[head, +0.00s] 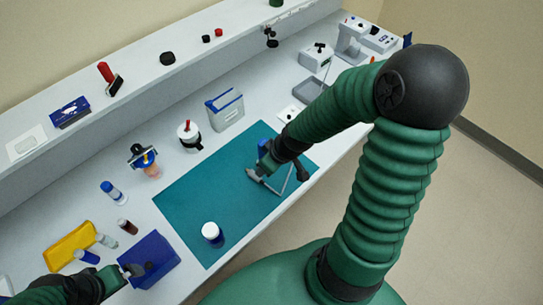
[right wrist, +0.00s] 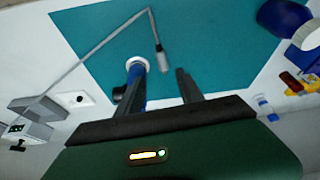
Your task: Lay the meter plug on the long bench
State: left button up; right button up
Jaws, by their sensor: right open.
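The meter plug, a small grey cylinder (right wrist: 163,60) on a thin grey cord, shows over the teal mat in the right wrist view. In the head view its grey end (head: 254,174) shows at the mat's right part, partly hidden by my right gripper (head: 282,165). My right gripper (right wrist: 165,88) is open and empty, with the plug just beyond its fingertips. I cannot tell whether the plug rests on the mat. The long bench (head: 170,190) runs diagonally under everything. My left gripper (head: 130,271) is at the lower left, by a blue bin; its jaws are unclear.
The cord leads to a grey meter (right wrist: 32,118). The blue bin (head: 150,250), yellow rack (head: 68,246) and several vials crowd the left. A blue object with a white ring (right wrist: 137,64) is beside my right finger.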

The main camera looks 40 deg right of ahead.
jog(key=p+v, duration=0.3)
jog(key=v, duration=0.3)
pick_arm(q)
jog(key=shift+w+b+v, duration=0.25)
jog(key=shift+b+v, duration=0.65)
jog(key=shift+v, duration=0.15)
pick_arm(e)
jog(key=s+a+m+g, duration=0.2)
jog(key=a, duration=0.7)
jog(key=shift+s+a+r+h, duration=0.2)
jog(key=shift+s+a+h, duration=0.05)
jog(key=shift+s+h, duration=0.15)
pick_arm(q)
jog(key=shift+a+r, duration=0.1)
jog(key=shift+a, duration=0.05)
pick_arm(e)
jog(key=shift+a, duration=0.15)
